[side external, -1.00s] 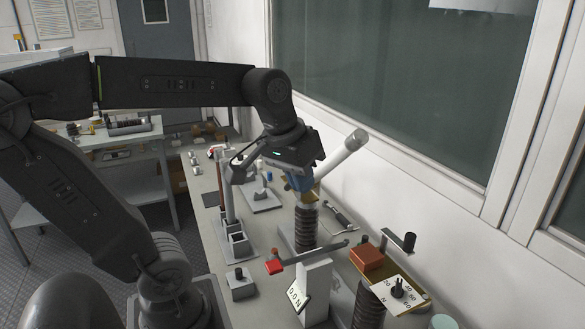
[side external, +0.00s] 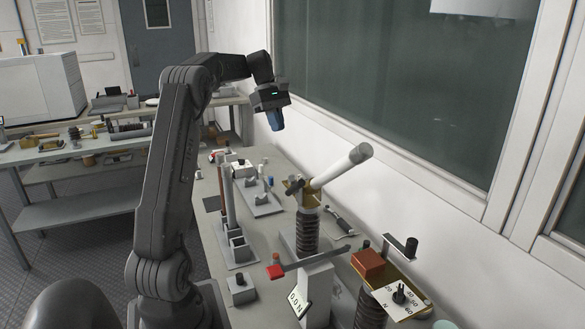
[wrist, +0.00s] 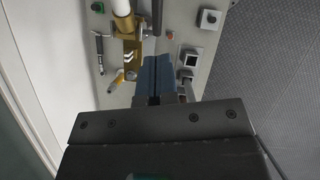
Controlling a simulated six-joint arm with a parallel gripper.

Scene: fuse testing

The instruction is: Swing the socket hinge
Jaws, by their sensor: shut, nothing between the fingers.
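The socket hinge (side external: 306,197) is a brass fitting on top of a dark ribbed insulator (side external: 307,232). A white tube (side external: 338,169) rises from it, tilted up to the right. My gripper (side external: 275,121), with blue fingers, is raised well above the bench, up and to the left of the hinge and clear of it. In the wrist view the fingers (wrist: 152,98) are together with nothing between them. The brass hinge (wrist: 124,27) and the white tube's lower part (wrist: 121,6) show at the top there; the tube's far end is out of frame.
A grey rod stand (side external: 238,245) is left of the insulator.

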